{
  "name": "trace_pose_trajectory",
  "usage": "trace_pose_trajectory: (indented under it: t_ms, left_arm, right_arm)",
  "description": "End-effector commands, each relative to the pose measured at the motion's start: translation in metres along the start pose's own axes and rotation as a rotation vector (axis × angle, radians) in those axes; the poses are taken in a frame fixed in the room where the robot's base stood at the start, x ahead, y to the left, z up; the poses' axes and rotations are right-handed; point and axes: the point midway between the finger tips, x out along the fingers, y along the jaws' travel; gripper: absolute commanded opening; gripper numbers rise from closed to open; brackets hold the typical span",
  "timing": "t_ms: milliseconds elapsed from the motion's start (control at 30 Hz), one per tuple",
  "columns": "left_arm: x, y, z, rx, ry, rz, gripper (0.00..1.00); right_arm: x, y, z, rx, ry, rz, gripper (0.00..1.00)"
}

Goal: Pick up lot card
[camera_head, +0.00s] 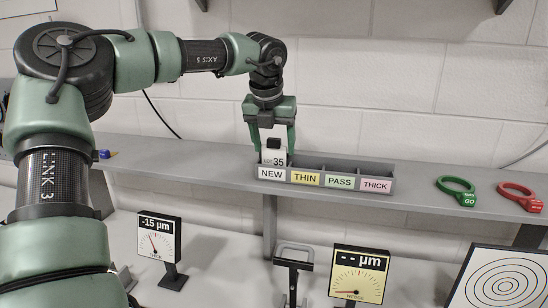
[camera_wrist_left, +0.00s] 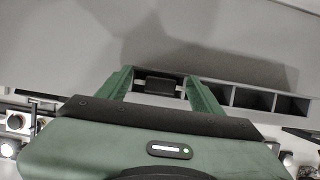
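The lot card (camera_head: 274,156) is a small white card marked 35. It stands upright in the NEW compartment at the left end of a grey sorting tray (camera_head: 392,184), with its upper part above the tray's front wall. My left gripper (camera_head: 273,149) points down from above, with one green finger on each side of the card. In the left wrist view the gripper's fingers (camera_wrist_left: 161,92) are spread, with a dark block-like shape between them and gaps beside it. The gripper looks open around the card, not closed on it. My right gripper is not in view.
The tray's other compartments, THIN, PASS and THICK, look empty; it sits on a grey shelf (camera_head: 420,178). A green ring gauge (camera_head: 456,190) and a red ring gauge (camera_head: 520,196) lie to the right. Two dial displays (camera_head: 159,238) (camera_head: 358,274) stand below, and a brick wall is behind.

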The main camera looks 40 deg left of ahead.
Motion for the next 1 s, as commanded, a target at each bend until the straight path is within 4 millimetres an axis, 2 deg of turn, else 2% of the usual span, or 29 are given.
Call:
trace_pose_trajectory:
  t_ms: [33,133,167,467,567,800,1000]
  left_arm:
    - [0.000,0.000,0.000,0.000,0.000,0.000,0.48]
    - [0.000,0.000,0.000,0.000,0.000,0.000,0.21]
    - [0.000,0.000,0.000,0.000,0.000,0.000,0.17]
    - [-0.005,0.000,0.003,-0.002,-0.001,0.001,0.17]
    - [-0.018,0.000,0.008,-0.002,-0.005,0.001,0.17]
    - [-0.063,0.000,0.027,-0.002,-0.004,0.002,0.17]
    - [-0.087,-0.001,0.036,0.000,-0.001,0.000,0.17]
  right_arm:
    - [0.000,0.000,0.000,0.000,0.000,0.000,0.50]
    - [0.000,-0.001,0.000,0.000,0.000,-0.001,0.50]
    - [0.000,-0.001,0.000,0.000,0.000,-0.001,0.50]
    - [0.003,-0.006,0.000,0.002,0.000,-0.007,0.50]
    - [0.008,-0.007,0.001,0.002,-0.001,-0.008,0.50]
    - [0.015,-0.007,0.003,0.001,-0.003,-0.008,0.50]
    - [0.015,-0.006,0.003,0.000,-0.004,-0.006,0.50]
